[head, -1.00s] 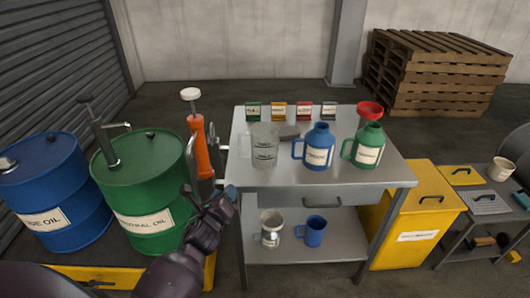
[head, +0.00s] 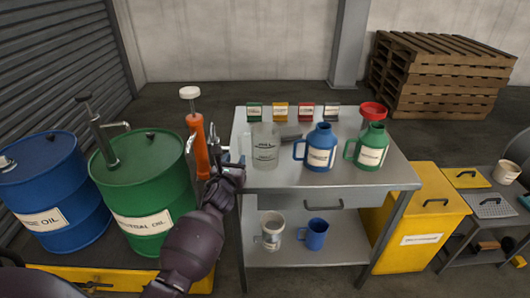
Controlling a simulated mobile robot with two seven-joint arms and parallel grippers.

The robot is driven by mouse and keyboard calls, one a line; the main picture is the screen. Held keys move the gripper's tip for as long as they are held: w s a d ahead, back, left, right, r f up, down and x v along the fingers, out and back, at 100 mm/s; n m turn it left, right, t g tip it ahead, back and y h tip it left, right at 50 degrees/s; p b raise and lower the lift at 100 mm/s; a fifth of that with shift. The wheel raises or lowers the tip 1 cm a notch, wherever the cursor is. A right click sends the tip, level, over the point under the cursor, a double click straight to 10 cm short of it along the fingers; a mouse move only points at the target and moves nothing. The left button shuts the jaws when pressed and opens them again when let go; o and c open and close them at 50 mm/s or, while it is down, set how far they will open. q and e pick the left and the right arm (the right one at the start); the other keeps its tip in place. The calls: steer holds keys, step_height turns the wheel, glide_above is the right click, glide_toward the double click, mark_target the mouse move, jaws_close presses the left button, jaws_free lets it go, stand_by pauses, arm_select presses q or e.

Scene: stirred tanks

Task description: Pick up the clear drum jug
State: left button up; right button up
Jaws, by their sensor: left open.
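The clear drum jug (head: 265,148) stands upright on the left part of the metal table top (head: 285,180). It is see-through with dark markings and a label on its front. My left gripper (head: 232,160) is open and empty at the table's left edge, just left of the jug. It looks apart from the jug, though the exact gap is hard to tell. My right gripper is not in view.
A blue jug (head: 319,148) and a green jug (head: 371,148) with a red funnel (head: 373,110) stand to the right. An orange hand pump (head: 199,145) rises left of the table. Blue (head: 50,180) and green (head: 145,185) drums stand further left.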

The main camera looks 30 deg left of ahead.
mark_target(240, 151)
arm_select(q)
steer(key=x, duration=0.3)
steer(key=shift+w+d+b, duration=0.1)
steer(key=shift+w+b, duration=0.25)
steer(key=shift+w, duration=0.15)
steer(key=shift+w+a, duration=0.3)
steer(key=shift+w, duration=0.3)
steer(key=shift+r, duration=0.1)
jaws_close()
steer(key=shift+r, duration=0.1)
